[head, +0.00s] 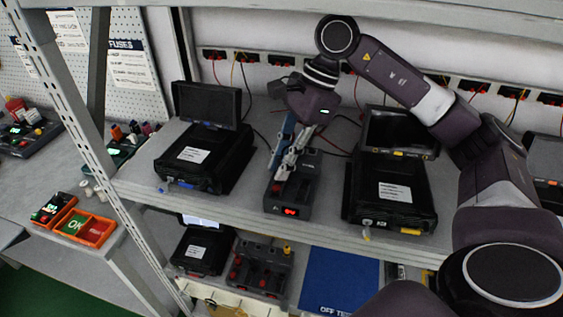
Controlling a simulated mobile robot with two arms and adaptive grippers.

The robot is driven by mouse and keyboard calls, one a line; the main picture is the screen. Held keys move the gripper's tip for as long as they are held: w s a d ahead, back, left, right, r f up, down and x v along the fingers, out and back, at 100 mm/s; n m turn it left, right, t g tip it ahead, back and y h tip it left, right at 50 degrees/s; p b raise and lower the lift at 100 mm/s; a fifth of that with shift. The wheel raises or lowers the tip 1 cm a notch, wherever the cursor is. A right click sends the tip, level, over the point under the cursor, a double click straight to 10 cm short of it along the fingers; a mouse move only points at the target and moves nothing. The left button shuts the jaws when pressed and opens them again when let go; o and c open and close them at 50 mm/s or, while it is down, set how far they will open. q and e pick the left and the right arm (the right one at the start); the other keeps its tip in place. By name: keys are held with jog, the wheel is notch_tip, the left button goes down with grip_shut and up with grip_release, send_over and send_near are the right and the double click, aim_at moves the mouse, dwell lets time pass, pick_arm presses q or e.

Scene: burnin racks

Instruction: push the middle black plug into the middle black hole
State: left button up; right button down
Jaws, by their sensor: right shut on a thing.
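My right gripper (284,172) reaches down from above over a narrow dark device (306,180) with a red lit display, in the middle of the upper shelf. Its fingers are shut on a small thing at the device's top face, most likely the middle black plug. The plug is too small and too covered by the fingers to make out. The black holes are also hidden, so I cannot tell how far the plug sits in one. A small red spot shows just below the fingertips. My left gripper is not in view.
Black units with screens stand on both sides, left (205,155) and right (392,190). Wall sockets (240,56) with thin cables run behind. A lower shelf holds another dark device (258,268) with red parts and a blue mat (338,280). A rack post (85,125) stands left.

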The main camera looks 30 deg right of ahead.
jog(key=shift+f, duration=0.2)
jog(key=shift+r, duration=0.25)
jog(key=shift+r+p, duration=0.9)
jog(key=shift+r, duration=0.45)
jog(key=shift+f+b, duration=0.5)
jog(key=shift+b, duration=0.3)
dwell(2.1)
jog(key=shift+f+b, duration=1.05)
jog(key=shift+f, duration=0.05)
dwell(0.9)
jog(key=c, duration=1.8)
grip_release()
jog(key=shift+o, duration=0.4)
